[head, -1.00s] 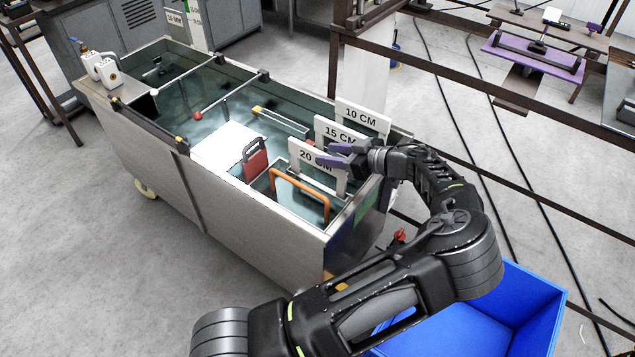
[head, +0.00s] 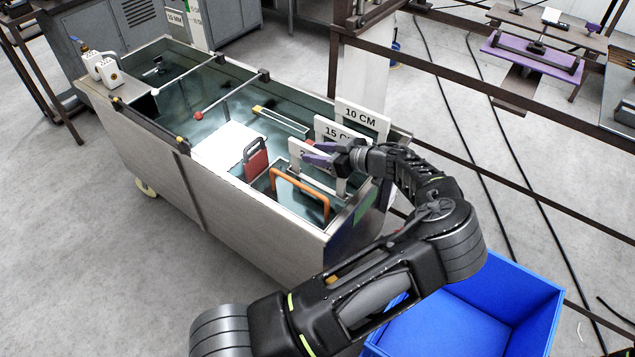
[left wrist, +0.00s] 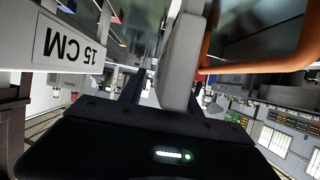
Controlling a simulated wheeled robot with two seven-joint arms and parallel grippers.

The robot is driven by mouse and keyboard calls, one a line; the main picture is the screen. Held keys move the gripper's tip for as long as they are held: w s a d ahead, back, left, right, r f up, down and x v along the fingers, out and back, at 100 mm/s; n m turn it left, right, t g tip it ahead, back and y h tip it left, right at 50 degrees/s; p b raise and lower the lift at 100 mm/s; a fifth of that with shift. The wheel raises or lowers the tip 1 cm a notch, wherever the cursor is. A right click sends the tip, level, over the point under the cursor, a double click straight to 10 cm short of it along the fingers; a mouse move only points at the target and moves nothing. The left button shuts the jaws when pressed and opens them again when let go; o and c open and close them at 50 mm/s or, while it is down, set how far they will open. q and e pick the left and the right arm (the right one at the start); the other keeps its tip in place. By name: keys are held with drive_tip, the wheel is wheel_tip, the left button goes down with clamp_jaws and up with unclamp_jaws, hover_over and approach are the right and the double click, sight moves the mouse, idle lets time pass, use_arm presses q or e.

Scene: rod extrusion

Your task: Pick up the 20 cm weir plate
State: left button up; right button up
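The white 20 cm weir plate (head: 295,154) stands upright at the near right end of the water tank, in front of the 15 cm plate (head: 330,132) and the 10 cm plate (head: 362,116). My left gripper (head: 316,152) is at its top edge and covers most of its label. In the left wrist view the pale plate (left wrist: 180,62) reaches between the two dark fingers (left wrist: 160,98), with a gap on its left side, so the gripper looks open around it. The 15 cm plate (left wrist: 72,46) is to the left there. My right gripper is out of view.
An orange handle (head: 300,184) and a red panel (head: 256,161) stand in the tank (head: 215,205) close to the plate. A blue bin (head: 520,300) is on the floor at the lower right. Dark frame rails run behind the tank.

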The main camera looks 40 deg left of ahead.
use_arm(q)
clamp_jaws()
idle(1.2)
